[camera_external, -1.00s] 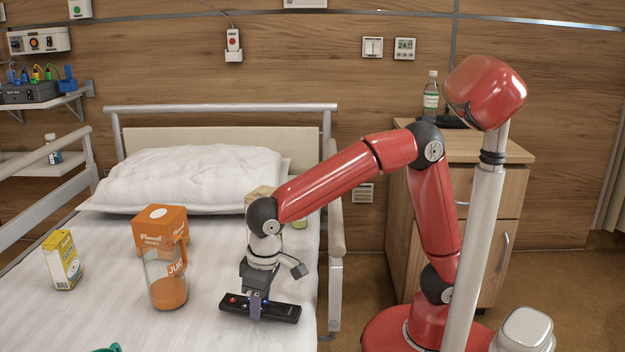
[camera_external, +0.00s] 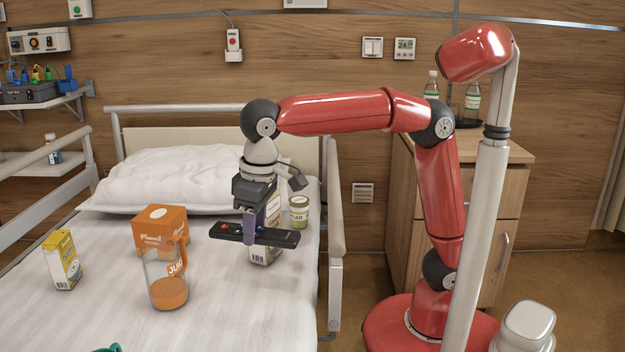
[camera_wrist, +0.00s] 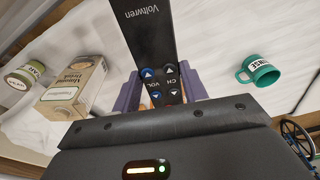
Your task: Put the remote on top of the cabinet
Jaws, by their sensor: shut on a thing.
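The black remote (camera_external: 283,238) is held level above the bed, with red and blue buttons near its left end. My gripper (camera_external: 250,232) points down and is shut across the remote. In the wrist view the remote (camera_wrist: 148,35) runs up between the two purple fingers, with "Voltwren" and the CH and VOL buttons showing. The wooden cabinet (camera_external: 515,152) stands at the right behind my arm, well away from the gripper. Its top is partly hidden by my arm.
Bottles (camera_external: 431,86) and a dark tray (camera_external: 468,123) are on the cabinet top. A juice jug (camera_external: 167,285), orange box (camera_external: 153,217), yellow carton (camera_external: 62,260), almond drink carton (camera_wrist: 75,88) and jar (camera_external: 299,212) stand on the bed. The bed rail (camera_external: 336,210) lies between bed and cabinet.

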